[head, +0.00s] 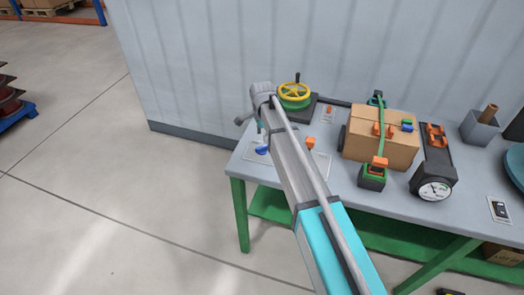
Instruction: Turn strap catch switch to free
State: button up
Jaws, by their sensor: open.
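A green strap (380,128) runs over a cardboard box (358,142) on the workbench. At the box's near side it meets a dark and green catch block (372,178) with an orange lever-like part (379,162) on top. I take this orange part to be the catch switch; its labels and setting are too small to read. My gripper (243,121) is at the bench's back left edge, well left of the strap and box, empty. Its fingers are small and partly hidden by my arm, which crosses the bench's left part.
A yellow handwheel (295,91) stands beside my arm's end. A pale panel with a blue knob (262,150) and an orange knob (310,142) lies partly under my arm. A round gauge (434,189) and a grey holder (480,128) stand right of the box. The wall is close behind.

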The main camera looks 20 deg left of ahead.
aim_at(262, 146)
jog(key=shift+f+b, duration=3.1)
jog(key=shift+f, duration=0.3)
grip_shut()
